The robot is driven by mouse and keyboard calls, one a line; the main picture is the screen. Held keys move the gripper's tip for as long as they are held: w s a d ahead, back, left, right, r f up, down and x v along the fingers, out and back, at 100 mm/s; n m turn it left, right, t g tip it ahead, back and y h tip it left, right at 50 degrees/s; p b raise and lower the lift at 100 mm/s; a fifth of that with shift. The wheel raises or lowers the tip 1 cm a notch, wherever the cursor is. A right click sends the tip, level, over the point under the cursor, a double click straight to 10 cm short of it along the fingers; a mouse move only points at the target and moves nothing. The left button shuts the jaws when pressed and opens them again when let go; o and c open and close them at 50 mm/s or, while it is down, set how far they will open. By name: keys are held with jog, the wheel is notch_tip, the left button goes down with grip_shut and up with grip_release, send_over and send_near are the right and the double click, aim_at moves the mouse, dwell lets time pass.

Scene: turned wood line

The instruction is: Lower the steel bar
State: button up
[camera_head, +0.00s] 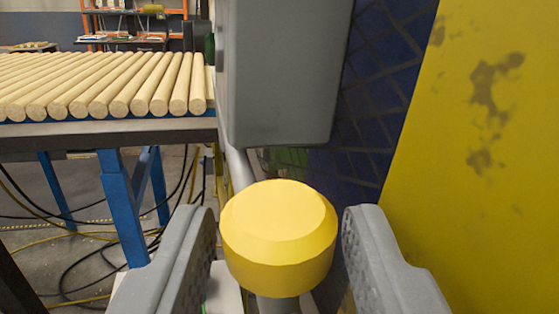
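A yellow round knob (279,237) with a bevelled top stands in the lower middle of the view. A short piece of grey metal bar (278,304) shows directly under the knob; the rest of it is hidden. My gripper (280,225) has one grey finger on each side of the knob. The fingers are apart, with a narrow gap showing between the knob and each ribbed pad, so it looks open around the knob rather than clamped on it.
A grey box-shaped housing (285,70) hangs just beyond the knob. A stained yellow panel (480,150) fills the right side, with dark mesh (375,95) beside it. At left, several wooden rods (100,85) lie on a blue-legged table (125,210). Cables (85,250) lie on the floor.

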jog(key=shift+w, duration=1)
grip_shut()
jog(key=shift+a, duration=0.2)
jog(key=shift+d, duration=0.2)
